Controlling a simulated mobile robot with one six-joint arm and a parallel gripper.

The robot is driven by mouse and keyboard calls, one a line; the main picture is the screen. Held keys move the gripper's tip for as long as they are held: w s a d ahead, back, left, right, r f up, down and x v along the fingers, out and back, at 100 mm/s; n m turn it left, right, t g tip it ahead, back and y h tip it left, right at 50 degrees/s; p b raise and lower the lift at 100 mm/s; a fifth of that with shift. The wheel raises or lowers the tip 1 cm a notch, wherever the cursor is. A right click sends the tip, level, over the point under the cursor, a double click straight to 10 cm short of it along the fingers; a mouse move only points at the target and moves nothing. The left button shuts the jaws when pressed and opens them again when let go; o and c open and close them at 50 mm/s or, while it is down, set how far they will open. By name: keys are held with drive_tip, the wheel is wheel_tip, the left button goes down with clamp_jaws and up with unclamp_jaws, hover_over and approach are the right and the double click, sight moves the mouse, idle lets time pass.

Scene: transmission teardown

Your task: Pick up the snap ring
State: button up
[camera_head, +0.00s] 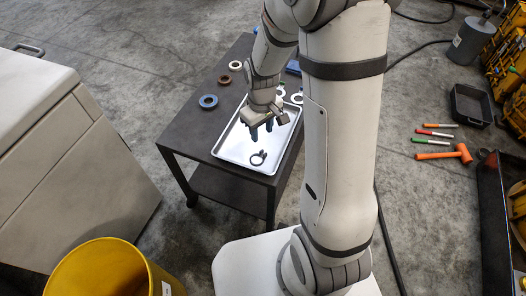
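A small dark ring with lugs (258,157), which looks like the snap ring, lies flat in the front part of the white tray (230,150). The tray rests on a dark cart. My gripper (262,131) points down over the tray, above and a little behind the ring in the picture. Its dark fingertips are spread apart, and nothing shows between them. The ring is in full view and apart from the fingers. My arm hides part of the tray's right side.
A blue ring (208,101), a brown ring (224,79) and a pale ring (235,65) lie on the dark cart (185,135) left of the tray. More rings (297,98) show beside my wrist. A yellow bin (100,270) stands at the front left. An orange mallet (445,154) lies on the floor.

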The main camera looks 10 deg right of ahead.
hover_over(262, 151)
wheel_tip(262, 151, down, 5)
drive_tip(key=shift+r+b, duration=0.2)
drive_tip(key=shift+b, duration=0.25)
wheel_tip(262, 151, down, 6)
drive_tip(key=shift+r+b, duration=0.25)
drive_tip(key=shift+b, duration=0.65)
drive_tip(key=shift+r, duration=0.1)
clamp_jaws()
